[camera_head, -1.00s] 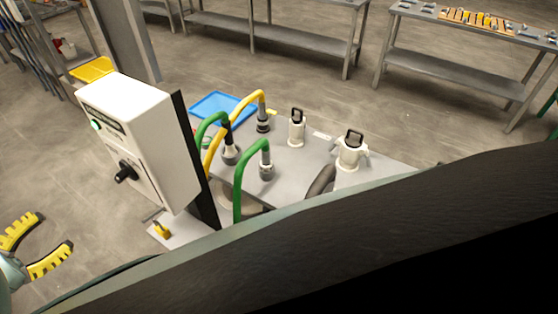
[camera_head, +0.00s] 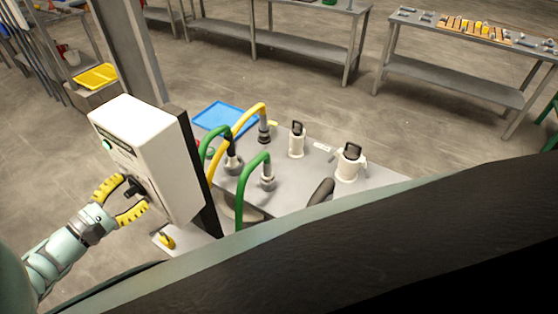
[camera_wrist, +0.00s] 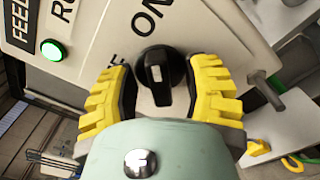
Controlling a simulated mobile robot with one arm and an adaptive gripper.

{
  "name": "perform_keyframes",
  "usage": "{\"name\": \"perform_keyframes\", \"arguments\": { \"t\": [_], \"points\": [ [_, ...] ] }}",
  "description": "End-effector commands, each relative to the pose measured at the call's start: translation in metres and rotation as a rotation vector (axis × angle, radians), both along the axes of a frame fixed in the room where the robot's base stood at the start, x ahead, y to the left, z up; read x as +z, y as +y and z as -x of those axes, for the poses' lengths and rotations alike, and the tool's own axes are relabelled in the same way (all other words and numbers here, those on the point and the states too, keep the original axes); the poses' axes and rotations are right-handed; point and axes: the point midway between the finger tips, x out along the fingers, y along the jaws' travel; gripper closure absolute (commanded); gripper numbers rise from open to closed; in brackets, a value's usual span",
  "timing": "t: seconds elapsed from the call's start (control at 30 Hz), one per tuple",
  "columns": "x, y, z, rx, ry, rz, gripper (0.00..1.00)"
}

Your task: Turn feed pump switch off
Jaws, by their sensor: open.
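The feed pump switch is a black rotary knob (camera_wrist: 160,75) on the front of a white control box (camera_head: 155,160). In the wrist view the knob sits between the yellow fingers of my gripper (camera_wrist: 163,88), with gaps visible at its sides. Its white pointer mark is near the knob's middle. The word "ON" shows above the knob, and another label at its left is mostly hidden by a finger. A green indicator light (camera_wrist: 52,50) is lit on the panel. In the head view my gripper (camera_head: 128,194) is open around the knob (camera_head: 134,187).
Behind the box a grey table (camera_head: 335,207) carries green and yellow hoses with fittings and two white canisters. A blue tray (camera_head: 222,117) lies behind. Open floor is at the left.

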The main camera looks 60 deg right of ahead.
Motion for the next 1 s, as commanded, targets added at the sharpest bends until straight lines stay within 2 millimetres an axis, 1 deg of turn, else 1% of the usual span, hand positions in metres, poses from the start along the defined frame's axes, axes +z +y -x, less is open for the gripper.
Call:
{"name": "perform_keyframes", "arguments": {
  "t": [0.03,0.27,0.3,0.7,0.8,1.0],
  "points": [
    [0.0000,-0.0025,0.0008,-0.004,0.000,0.000,0.52],
    [-0.0003,-0.0025,0.0006,-0.004,0.000,-0.001,0.52],
    [-0.0003,-0.0025,0.0006,-0.004,0.000,-0.001,0.50],
    [-0.0002,-0.0021,0.0006,-0.004,0.000,-0.001,0.91],
    [-0.0002,-0.0022,0.0007,-0.004,0.001,-0.001,1.00],
    [0.0000,-0.0023,0.0008,-0.004,0.001,0.000,1.00]
  ]
}}
